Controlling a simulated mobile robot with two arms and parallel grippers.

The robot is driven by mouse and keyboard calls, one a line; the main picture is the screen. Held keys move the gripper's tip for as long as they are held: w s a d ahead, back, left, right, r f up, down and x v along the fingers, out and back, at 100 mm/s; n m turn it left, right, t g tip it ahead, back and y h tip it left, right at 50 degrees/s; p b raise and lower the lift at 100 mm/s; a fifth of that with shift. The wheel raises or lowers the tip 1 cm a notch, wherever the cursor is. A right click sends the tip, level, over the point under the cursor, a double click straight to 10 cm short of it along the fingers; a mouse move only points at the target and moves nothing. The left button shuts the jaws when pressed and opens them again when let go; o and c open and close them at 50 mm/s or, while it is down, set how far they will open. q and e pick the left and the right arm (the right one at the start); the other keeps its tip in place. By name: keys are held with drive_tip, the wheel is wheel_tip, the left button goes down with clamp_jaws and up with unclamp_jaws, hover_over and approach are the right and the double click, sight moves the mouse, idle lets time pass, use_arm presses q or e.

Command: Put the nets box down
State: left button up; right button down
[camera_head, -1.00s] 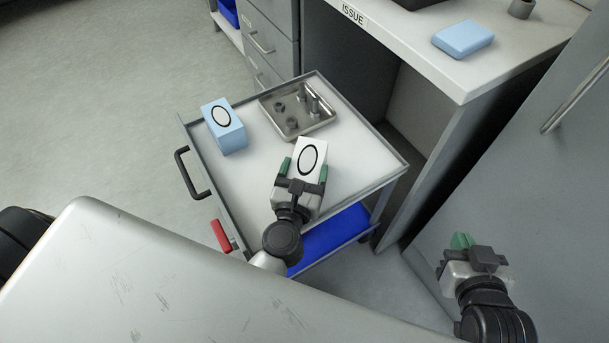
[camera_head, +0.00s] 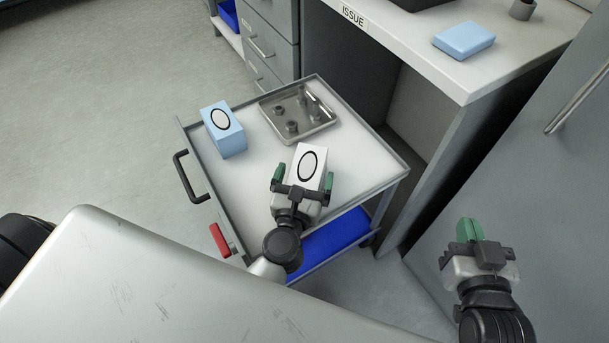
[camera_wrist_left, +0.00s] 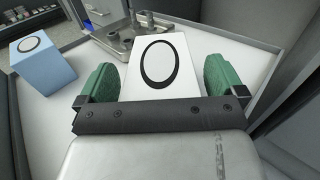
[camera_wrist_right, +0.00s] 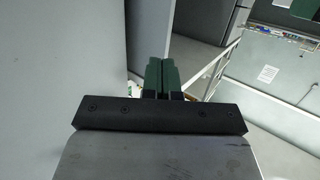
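A white box (camera_head: 308,165) with a black oval on top stands on the white top of the cart (camera_head: 352,165). It also shows in the left wrist view (camera_wrist_left: 158,68). My left gripper (camera_head: 303,180) is open around the near end of this box, with a gap between each green finger and the box sides. Its near end is partly hidden by the gripper. No lettering shows that names it the nets box. My right gripper (camera_head: 470,230) is at the lower right, away from the cart; its green fingers (camera_wrist_right: 161,76) are together and empty.
A light blue box (camera_head: 228,138) with an oval mark stands at the cart's left side. A metal tray (camera_head: 268,116) with small grey parts lies at the back. The cart has a raised rim. A counter (camera_head: 475,78) marked ISSUE holds a blue packet (camera_head: 463,38).

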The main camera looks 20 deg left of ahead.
use_arm(q)
drive_tip(key=shift+r, duration=0.1)
drive_tip(key=shift+s, duration=0.25)
drive_tip(key=s+d+b, duration=0.2)
drive_tip(key=s, duration=0.9)
drive_tip(key=w+r+n+h, duration=0.2)
drive_tip(key=r+n, duration=0.2)
drive_tip(key=n, duration=0.6)
drive_tip(key=w+a+r+n+t+h, duration=0.1)
drive_tip(key=r+n, duration=0.4)
drive_tip(key=n, duration=0.6)
drive_tip(key=w+a+r+n+t+h, duration=0.1)
drive_tip(key=w+r+n+h, duration=0.2)
drive_tip(key=n, duration=0.7)
wheel_tip(320, 180, up, 2)
drive_tip(key=shift+n+h, duration=0.4)
drive_tip(key=shift+h, duration=0.2)
use_arm(e)
drive_tip(key=r+t, duration=0.1)
drive_tip(key=r+t+y, duration=0.1)
drive_tip(key=r+t, duration=0.1)
drive_tip(key=a+r+t, duration=0.1)
drive_tip(key=r, duration=0.1)
drive_tip(key=shift+w, duration=0.25)
use_arm(q)
drive_tip(key=shift+s+a, duration=0.1)
drive_tip(key=shift+s, duration=0.05)
use_arm(e)
drive_tip(key=shift+a, duration=0.1)
